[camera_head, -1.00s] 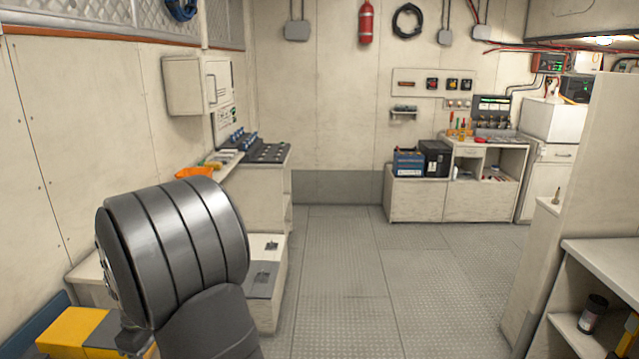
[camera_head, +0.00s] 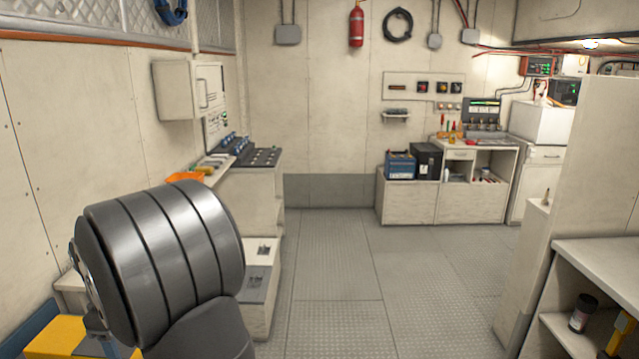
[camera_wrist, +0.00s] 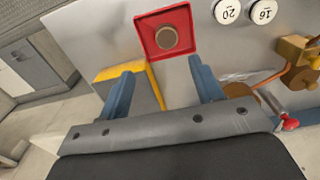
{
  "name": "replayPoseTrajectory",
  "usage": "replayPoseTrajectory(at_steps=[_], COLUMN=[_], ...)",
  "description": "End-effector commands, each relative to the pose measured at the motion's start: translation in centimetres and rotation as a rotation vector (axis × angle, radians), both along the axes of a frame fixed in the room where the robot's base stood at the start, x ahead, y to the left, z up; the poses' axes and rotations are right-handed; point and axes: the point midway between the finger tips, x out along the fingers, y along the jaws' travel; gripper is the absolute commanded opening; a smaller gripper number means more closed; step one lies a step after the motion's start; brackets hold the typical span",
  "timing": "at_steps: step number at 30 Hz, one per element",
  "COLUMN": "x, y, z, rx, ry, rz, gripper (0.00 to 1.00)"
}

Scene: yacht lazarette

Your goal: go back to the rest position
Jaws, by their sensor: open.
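My gripper (camera_wrist: 161,68) shows in the wrist view with its two blue-grey fingers spread apart and nothing held between them. A red square plate with a round brown knob (camera_wrist: 166,37) is just beyond the fingertips, on or in front of a light grey panel (camera_wrist: 200,50). In the head view my own dark grey arm joint fills the lower left and hides much of what is behind it. The gripper's fingers cannot be made out clearly there.
A yellow block (camera_wrist: 130,72) lies behind the left finger. Brass fittings (camera_wrist: 300,60) and a red-tipped part (camera_wrist: 290,123) are to the right.

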Motion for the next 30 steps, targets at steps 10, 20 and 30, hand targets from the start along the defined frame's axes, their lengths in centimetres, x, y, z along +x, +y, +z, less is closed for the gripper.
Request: replayPoseTrajectory(at_steps=[10, 20, 30], x=[-3.0, -6.6, -10.7], y=[6.4, 11.8, 16.6], z=[1.3, 2.4, 1.0], rx=[0.0, 0.0, -0.002], ry=[-0.001, -0.001, 0.001], rz=[0.103, 0.194, 0.239], gripper=[0.6, 0.6, 0.6])
